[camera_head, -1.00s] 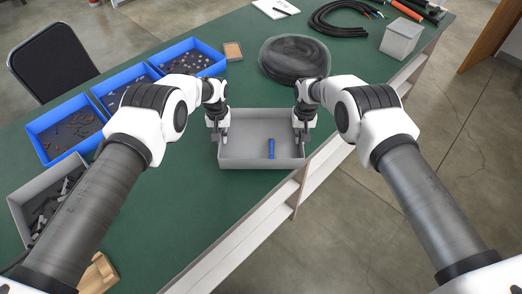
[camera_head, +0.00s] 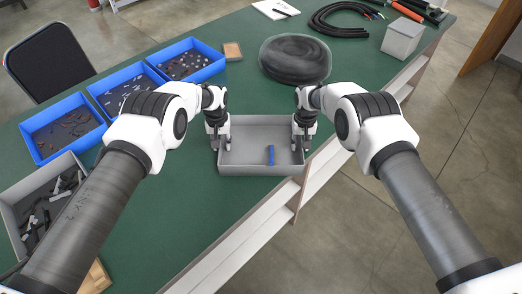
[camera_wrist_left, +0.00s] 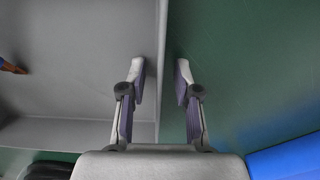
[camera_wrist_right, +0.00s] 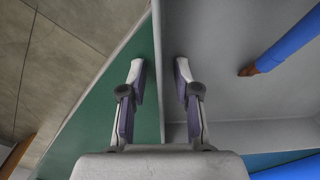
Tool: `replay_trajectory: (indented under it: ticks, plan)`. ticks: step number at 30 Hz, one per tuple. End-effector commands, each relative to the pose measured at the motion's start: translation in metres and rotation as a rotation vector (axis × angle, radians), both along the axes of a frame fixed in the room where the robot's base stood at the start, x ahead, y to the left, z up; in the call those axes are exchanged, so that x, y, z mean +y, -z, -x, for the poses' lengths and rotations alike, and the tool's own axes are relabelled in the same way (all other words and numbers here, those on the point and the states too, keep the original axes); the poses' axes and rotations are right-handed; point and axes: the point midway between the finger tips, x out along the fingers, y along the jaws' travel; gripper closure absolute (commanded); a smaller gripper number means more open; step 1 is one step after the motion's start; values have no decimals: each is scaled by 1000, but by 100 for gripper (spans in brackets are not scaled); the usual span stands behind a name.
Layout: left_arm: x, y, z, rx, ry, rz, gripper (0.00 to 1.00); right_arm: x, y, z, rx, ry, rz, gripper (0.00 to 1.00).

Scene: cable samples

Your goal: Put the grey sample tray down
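The grey sample tray (camera_head: 258,169) lies flat on the green table in the middle of the head view, close to the table's right edge. A blue cable piece (camera_head: 271,155) lies in it. My left gripper (camera_head: 218,146) is at the tray's left wall; in the left wrist view its fingers (camera_wrist_left: 161,75) stand apart on either side of the wall (camera_wrist_left: 160,60), with gaps. My right gripper (camera_head: 303,146) is at the right wall; in the right wrist view its open fingers (camera_wrist_right: 160,75) straddle the wall (camera_wrist_right: 159,50) without visibly touching it.
Several blue bins (camera_head: 120,92) with small parts stand at the left, with a grey bin (camera_head: 12,222) nearer me. A dark cable coil (camera_head: 295,60) lies behind the tray and a pale box (camera_head: 402,40) at the back right. Green tabletop (camera_head: 190,210) is clear before the tray.

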Motion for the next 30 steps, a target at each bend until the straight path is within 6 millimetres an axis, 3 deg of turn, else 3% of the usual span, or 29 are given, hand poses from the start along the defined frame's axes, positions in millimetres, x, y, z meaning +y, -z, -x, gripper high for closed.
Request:
replay_trajectory:
  ticks: [8,13,24,30]
  plan:
    - [-1,-6,-1,-1,0,0,69,1,0,0,0,0,-1,69]
    - [-1,-31,-1,-2,0,1,69,1,0,0,0,0,-1,69]
    - [0,-109,-1,-1,1,0,69,1,0,0,0,0,-1,69]
    - [0,-120,0,1,1,0,69,1,-5,0,-1,0,-1,69]
